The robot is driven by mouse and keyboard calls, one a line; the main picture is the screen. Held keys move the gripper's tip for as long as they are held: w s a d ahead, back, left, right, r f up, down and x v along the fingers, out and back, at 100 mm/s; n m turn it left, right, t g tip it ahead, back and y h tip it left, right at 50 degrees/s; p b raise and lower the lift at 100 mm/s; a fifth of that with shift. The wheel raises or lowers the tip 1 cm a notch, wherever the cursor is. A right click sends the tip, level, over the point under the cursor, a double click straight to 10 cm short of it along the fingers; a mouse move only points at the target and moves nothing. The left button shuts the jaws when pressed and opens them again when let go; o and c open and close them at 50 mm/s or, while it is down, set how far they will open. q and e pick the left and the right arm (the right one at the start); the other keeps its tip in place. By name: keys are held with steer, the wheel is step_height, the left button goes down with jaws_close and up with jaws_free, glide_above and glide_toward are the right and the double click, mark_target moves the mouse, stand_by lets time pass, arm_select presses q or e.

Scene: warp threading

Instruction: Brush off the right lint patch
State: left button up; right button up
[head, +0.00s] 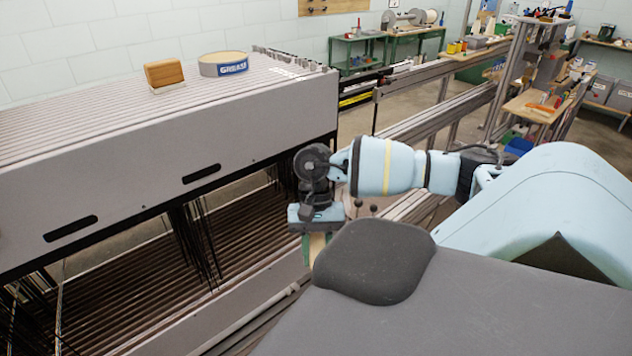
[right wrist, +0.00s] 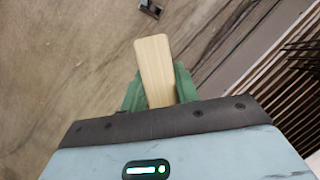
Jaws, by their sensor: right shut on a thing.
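My right gripper (head: 316,244) hangs beside the front of the grey machine (head: 190,150), at its right end. In the right wrist view its green fingers (right wrist: 157,86) are shut on a pale, flat wooden piece (right wrist: 152,58) that sticks out past the fingertips. I cannot tell whether this piece is the handle of a brush; its far end shows no bristles. A wooden block with a pale underside (head: 165,75), like a brush, rests on top of the machine. I cannot make out a lint patch in either view. My left gripper is not in view.
A round grease tin (head: 223,64) stands on the machine's top. Dark wires hang under the machine's front panel (head: 195,240) above slatted rails. Metal rails (head: 430,130) run behind my right arm. Green workbenches (head: 390,35) stand at the back wall.

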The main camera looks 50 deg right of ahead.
steer(key=a+f+n+h, duration=0.1)
steer(key=a+f+n, duration=0.1)
steer(key=a, duration=0.4)
steer(key=a+f+n+g+h, duration=0.1)
steer(key=a+f+n, duration=0.2)
steer(key=a+n, duration=0.2)
steer(key=a+f+n+h, duration=0.1)
steer(key=a+f+n, duration=0.2)
steer(key=a, duration=0.5)
steer(key=shift+w+a+h+p, duration=0.15)
steer(key=shift+a+h+p, duration=0.15)
steer(key=shift+p, duration=0.1)
steer(key=shift+d+f+g, duration=0.1)
steer(key=shift+d+g, duration=0.05)
steer(key=shift+g, duration=0.15)
